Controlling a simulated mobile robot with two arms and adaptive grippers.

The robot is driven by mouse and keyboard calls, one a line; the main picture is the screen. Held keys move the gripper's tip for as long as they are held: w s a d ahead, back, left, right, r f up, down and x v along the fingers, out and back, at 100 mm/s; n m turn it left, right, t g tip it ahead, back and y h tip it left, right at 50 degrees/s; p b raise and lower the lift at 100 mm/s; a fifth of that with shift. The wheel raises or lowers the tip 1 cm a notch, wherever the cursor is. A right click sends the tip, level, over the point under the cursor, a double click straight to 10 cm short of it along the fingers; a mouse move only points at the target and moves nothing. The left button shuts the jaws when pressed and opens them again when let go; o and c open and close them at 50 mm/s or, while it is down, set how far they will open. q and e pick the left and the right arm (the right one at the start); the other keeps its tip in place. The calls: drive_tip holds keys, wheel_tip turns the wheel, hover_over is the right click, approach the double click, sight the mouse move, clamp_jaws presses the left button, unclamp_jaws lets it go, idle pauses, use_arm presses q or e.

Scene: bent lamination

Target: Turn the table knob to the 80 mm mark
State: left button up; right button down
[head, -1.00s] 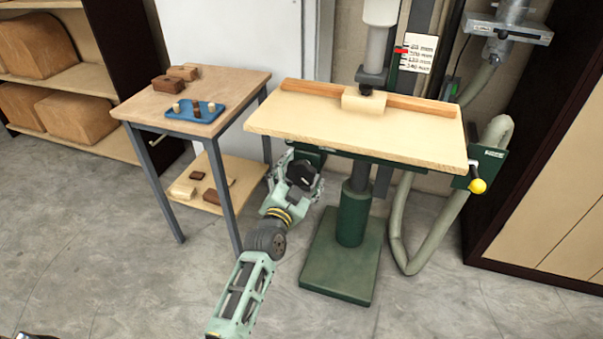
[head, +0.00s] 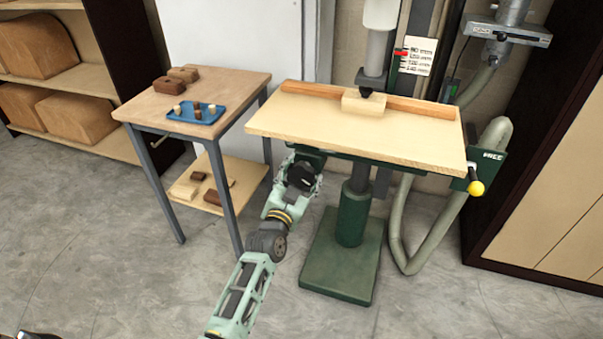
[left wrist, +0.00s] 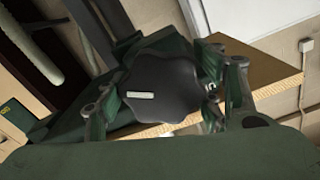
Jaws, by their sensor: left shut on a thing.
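The black lobed table knob (left wrist: 165,85) with a white mark fills the middle of the left wrist view. In the head view the knob (head: 301,176) shows under the left front of the machine's wooden table (head: 350,130). My left gripper (head: 293,183) is shut on the knob, with its fingers on either side in the left wrist view (left wrist: 165,100). The white mm scale (head: 418,57) stands on the column behind the table. Its red pointer (head: 401,53) sits near the upper labels, seemingly just below the 80 mm line; the print is blurred.
A side table (head: 240,88) with a blue tray (head: 180,116) and wooden blocks stands to the left. A yellow-knobbed crank (head: 477,188) is at the machine table's right end. A grey hose (head: 425,262) loops beside the green base (head: 340,270). The front floor is open.

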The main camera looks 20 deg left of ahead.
use_arm(q)
drive_tip(key=shift+f, duration=0.2)
drive_tip(key=o, duration=1.1)
drive_tip(key=s, duration=1.2)
drive_tip(key=shift+a, duration=0.2)
